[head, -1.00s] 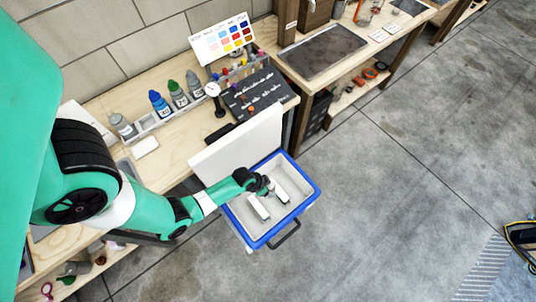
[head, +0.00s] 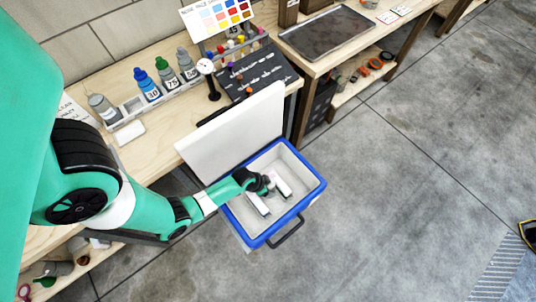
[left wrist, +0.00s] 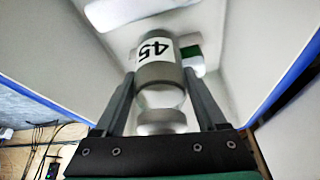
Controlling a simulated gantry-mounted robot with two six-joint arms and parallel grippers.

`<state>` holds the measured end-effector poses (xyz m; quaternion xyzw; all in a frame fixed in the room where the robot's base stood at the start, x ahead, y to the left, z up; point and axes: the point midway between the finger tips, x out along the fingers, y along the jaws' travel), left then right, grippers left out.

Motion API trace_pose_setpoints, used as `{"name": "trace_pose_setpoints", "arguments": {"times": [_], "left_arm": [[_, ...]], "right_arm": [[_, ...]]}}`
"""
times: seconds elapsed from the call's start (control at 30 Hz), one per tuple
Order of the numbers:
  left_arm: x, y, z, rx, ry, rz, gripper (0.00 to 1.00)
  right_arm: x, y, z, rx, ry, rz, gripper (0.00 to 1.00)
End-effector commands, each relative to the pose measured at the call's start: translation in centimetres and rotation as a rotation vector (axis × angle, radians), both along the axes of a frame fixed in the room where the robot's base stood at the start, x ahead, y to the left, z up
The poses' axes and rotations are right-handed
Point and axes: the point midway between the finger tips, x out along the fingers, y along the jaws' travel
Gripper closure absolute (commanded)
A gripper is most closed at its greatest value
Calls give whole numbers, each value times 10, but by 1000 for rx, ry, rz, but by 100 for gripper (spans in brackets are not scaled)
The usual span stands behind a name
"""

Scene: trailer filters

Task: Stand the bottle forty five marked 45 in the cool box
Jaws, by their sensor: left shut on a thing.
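The cool box (head: 313,194) is a blue-rimmed, pale-lined box standing open below the bench. My left gripper (head: 266,184) reaches down inside it. In the left wrist view my left gripper (left wrist: 158,88) is shut on the bottle forty five (left wrist: 156,68), a grey bottle with a white label marked 45, with a finger on each side. Its narrow end points back toward the gripper. My right gripper is not in view.
The white lid (head: 232,130) stands open on the bench side. Several bottles, including one marked 30 (head: 147,87), stand in a rack on the bench.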

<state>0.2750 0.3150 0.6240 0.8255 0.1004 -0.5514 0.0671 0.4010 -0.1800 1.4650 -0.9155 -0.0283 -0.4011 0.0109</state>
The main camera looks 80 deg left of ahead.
Motion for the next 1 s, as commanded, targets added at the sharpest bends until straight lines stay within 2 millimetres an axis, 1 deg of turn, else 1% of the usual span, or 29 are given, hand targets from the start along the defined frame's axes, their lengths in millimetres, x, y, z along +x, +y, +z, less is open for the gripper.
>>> {"name": "trace_pose_setpoints", "arguments": {"times": [0.03,0.4,0.5,0.63,0.9,0.93,1.0], "left_arm": [[1,0,-11,0,-2,0,100],[1,0,-51,0,-2,0,100],[1,0,-58,1,-3,0,100],[1,0,-62,1,-3,0,100],[1,0,-62,1,-3,0,100],[1,0,-62,0,-2,0,21],[1,0,-62,0,-2,0,9]], "right_arm": [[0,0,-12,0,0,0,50],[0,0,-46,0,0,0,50],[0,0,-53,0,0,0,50],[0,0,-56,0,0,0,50],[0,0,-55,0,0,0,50],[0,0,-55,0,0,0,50],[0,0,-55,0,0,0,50]]}}
